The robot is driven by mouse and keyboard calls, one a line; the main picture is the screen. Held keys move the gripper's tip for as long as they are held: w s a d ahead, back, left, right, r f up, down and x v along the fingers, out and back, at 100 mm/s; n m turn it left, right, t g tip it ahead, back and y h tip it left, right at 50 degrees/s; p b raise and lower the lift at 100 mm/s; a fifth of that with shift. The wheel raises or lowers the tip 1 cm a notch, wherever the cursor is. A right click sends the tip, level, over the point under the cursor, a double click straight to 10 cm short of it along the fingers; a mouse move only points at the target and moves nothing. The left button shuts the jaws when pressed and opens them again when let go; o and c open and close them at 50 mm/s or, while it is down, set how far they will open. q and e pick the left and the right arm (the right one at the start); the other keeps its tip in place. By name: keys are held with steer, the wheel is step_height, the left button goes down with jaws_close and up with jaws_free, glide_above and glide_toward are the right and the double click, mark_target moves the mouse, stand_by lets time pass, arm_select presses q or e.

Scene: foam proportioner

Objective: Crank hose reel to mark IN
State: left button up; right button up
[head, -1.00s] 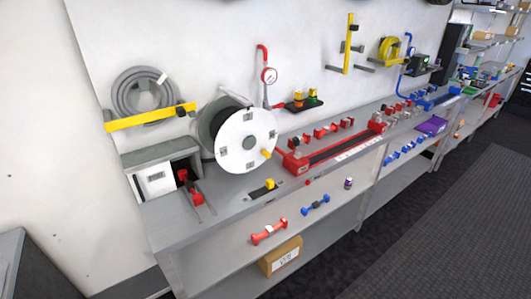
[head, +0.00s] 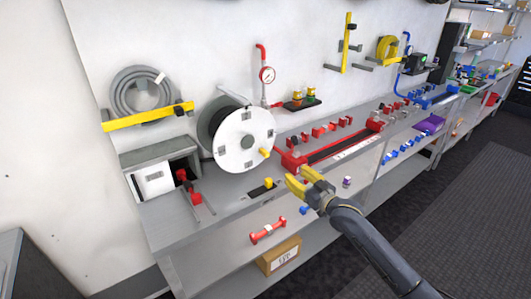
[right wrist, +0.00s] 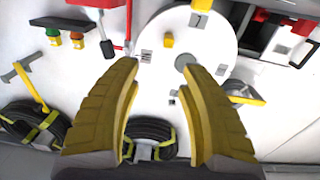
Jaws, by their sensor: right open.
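The hose reel has a white round side plate (head: 243,141) with a grey hub and several small labels. Its yellow crank knob (head: 264,152) sits at the plate's lower right. I cannot read the labels or tell which is mark IN. My right gripper (head: 299,178) has yellow fingers, open and empty, right of and below the knob, apart from it. In the right wrist view the plate (right wrist: 208,28) and the knob (right wrist: 168,41) show beyond and between the open fingers (right wrist: 160,75). My left gripper is not in view.
A red-ended rail fixture (head: 335,147) lies on the bench right of the reel. A grey box (head: 160,170) and a red clamp (head: 190,188) stand at left. A black block with a yellow part (head: 262,187) is on the bench front. A coiled grey hose (head: 145,93) hangs on the wall.

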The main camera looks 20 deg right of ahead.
mark_target(268, 153)
steer(key=shift+y, duration=0.3)
steer(key=x, duration=0.5)
steer(key=a+r+x, duration=0.1)
steer(key=x, duration=1.1)
steer(key=shift+s+a+r, duration=0.1)
steer(key=shift+a+r, duration=0.1)
jaws_close()
